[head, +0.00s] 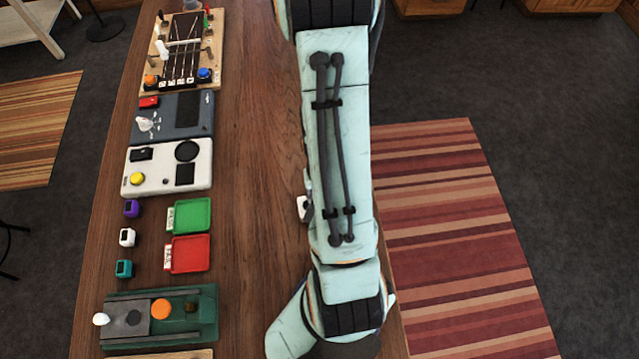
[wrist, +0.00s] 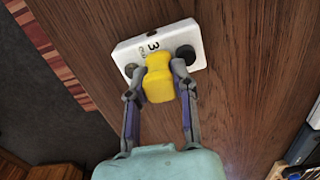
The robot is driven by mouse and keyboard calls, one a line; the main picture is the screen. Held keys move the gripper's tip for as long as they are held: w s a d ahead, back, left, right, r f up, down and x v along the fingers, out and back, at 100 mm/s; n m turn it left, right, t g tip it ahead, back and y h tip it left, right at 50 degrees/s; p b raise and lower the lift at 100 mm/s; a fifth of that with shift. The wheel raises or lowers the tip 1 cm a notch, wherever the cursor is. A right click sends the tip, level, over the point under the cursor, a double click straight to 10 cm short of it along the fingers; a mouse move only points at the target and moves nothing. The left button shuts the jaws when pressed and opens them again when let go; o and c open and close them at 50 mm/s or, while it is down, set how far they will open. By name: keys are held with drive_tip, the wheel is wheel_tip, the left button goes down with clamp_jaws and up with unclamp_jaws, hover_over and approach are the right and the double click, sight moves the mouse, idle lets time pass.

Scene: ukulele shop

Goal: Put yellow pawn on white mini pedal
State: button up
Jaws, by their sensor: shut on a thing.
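In the wrist view, my gripper (wrist: 157,68) is shut on the yellow pawn (wrist: 158,88), with one finger on each side of it. The pawn's head end overlaps the white mini pedal (wrist: 127,52), a small white box marked "3" with dark round parts at its ends. I cannot tell whether the pawn touches the pedal or is just above it. In the head view, part of the white mini pedal (head: 304,208) shows at the left edge of my arm. My arm hides the rest of it, the pawn and my gripper.
Along the table's left side are a white device (head: 150,187) with a yellow round piece, a dark device (head: 188,130), green (head: 193,215) and red (head: 189,254) trays, small coloured clip-like items and a green tool base (head: 205,318). The wood (head: 250,130) between these and my arm is clear.

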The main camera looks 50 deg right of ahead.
drive_tip(key=shift+f, duration=0.1)
drive_tip(key=o, duration=0.9)
drive_tip(key=shift+c, duration=0.2)
wheel_tip(320, 180, up, 12)
drive_tip(key=s+a+r+n, duration=0.1)
drive_tip(key=a+r+n, duration=0.3)
drive_tip(key=a, duration=0.4)
drive_tip(key=s+a+r+n, duration=0.2)
drive_tip(key=a+r+n, duration=0.2)
drive_tip(key=a, duration=0.5)
drive_tip(key=shift+a+r+n+y, duration=0.2)
drive_tip(key=shift+n+y, duration=0.2)
drive_tip(key=shift+n, duration=0.7)
drive_tip(key=shift+d, duration=0.1)
